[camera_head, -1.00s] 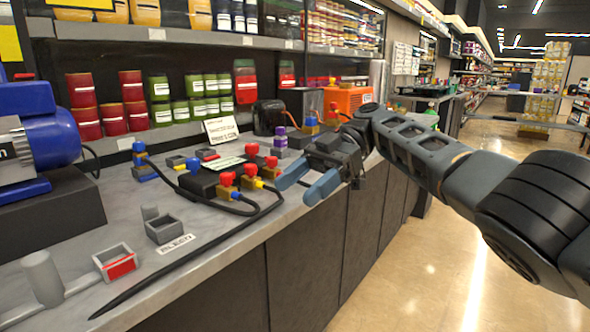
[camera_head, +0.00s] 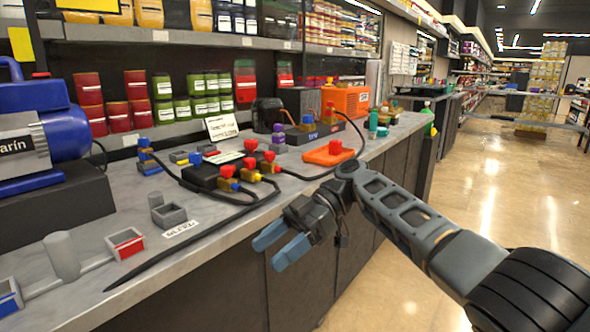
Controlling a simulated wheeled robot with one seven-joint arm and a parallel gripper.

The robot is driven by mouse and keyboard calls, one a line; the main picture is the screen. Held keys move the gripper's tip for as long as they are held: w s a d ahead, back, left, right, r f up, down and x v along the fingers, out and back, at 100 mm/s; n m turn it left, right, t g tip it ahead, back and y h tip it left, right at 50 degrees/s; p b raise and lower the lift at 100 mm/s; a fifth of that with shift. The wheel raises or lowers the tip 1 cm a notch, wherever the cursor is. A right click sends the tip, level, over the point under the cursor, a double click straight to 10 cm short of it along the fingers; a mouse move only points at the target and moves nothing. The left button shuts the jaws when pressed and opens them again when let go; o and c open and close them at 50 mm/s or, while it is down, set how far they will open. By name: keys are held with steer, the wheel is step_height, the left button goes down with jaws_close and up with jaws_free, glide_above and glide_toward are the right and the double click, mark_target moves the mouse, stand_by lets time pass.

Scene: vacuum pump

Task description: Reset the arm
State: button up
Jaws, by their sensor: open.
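My gripper (camera_head: 281,249) has two blue fingers spread apart with nothing between them. It hangs in front of the counter's front edge, lower than the counter top and clear of it. My arm comes in from the lower right. On the grey counter (camera_head: 215,228), a black manifold with red and yellow-knobbed valves (camera_head: 229,180) stands behind my gripper to the left. Black hoses run from it. A blue vacuum pump (camera_head: 50,140) stands on a dark block at the left.
An orange base with a red knob (camera_head: 334,152) lies on the counter behind my wrist. Small open grey boxes (camera_head: 170,215) and a box with a red front (camera_head: 126,245) are at the left front. Stocked shelves line the back. The aisle floor (camera_head: 490,200) at right is clear.

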steer(key=s+a+f+m+t+y, duration=0.1)
steer(key=s+a+f+m+t, duration=0.2)
steer(key=f, duration=0.5)
steer(key=s+a+f+m+t, duration=0.1)
steer(key=s+a+f+m, duration=0.2)
steer(key=s+f, duration=0.35)
steer(key=s+a+f+m+t+y, duration=0.1)
steer(key=s+a+f+m+t, duration=0.15)
steer(key=f, duration=0.75)
steer(key=s+d+f+m+t+h, duration=0.2)
steer(key=s+d+f+m+t, duration=0.25)
steer(key=s, duration=0.25)
steer(key=s+d+f+m+t+h, duration=0.1)
steer(key=s+d+f+m+t, duration=0.25)
steer(key=s+m, duration=0.2)
steer(key=s+d+r+m+t+h, duration=0.3)
steer(key=s+d+r+h, duration=0.25)
steer(key=s+d, duration=0.5)
steer(key=s+d+r+m+t+h, duration=0.35)
steer(key=s+d+r, duration=0.35)
steer(key=s+d, duration=0.35)
steer(key=s+d+r+p, duration=0.1)
steer(key=d+r+p, duration=0.1)
steer(key=r+p, duration=0.5)
steer(key=s+d+r+n+t+h+p, duration=0.1)
steer(key=r+p, duration=0.5)
steer(key=r, duration=1.2)
steer(key=shift+s+d+p, duration=0.4)
steer(key=shift+s+d, duration=0.3)
